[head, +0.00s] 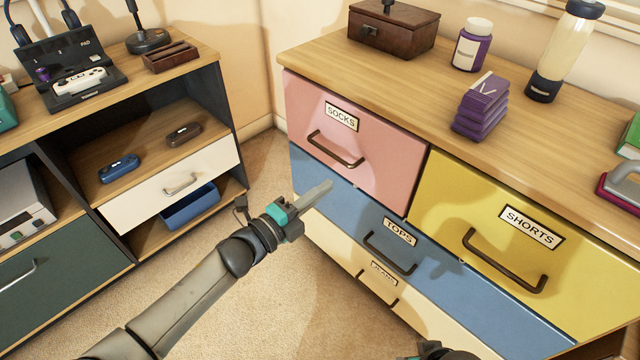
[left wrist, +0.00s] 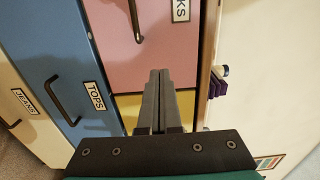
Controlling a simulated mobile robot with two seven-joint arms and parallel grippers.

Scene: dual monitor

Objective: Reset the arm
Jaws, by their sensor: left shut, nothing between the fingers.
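My left gripper (head: 316,198) reaches in from the lower left in the head view, in front of the dresser. Its fingers are together and empty, pointing toward the pink SOCKS drawer (head: 375,145) and the blue TOPS drawer (head: 345,205). The left wrist view shows the closed fingers (left wrist: 158,100) in front of the pink drawer (left wrist: 165,45). Whether the fingertips touch the dresser is hard to tell. A dark part of my other arm shows at the bottom edge of the head view, with no fingers visible.
The dresser's yellow SHORTS drawer (head: 590,275) and cream drawer (head: 350,260) look closed. On its top stand a wooden box (head: 393,28), purple bottle (head: 472,45), purple stack (head: 481,108) and water bottle (head: 563,50). A shelf unit (head: 205,65) stands left. Carpet (head: 280,290) between is clear.

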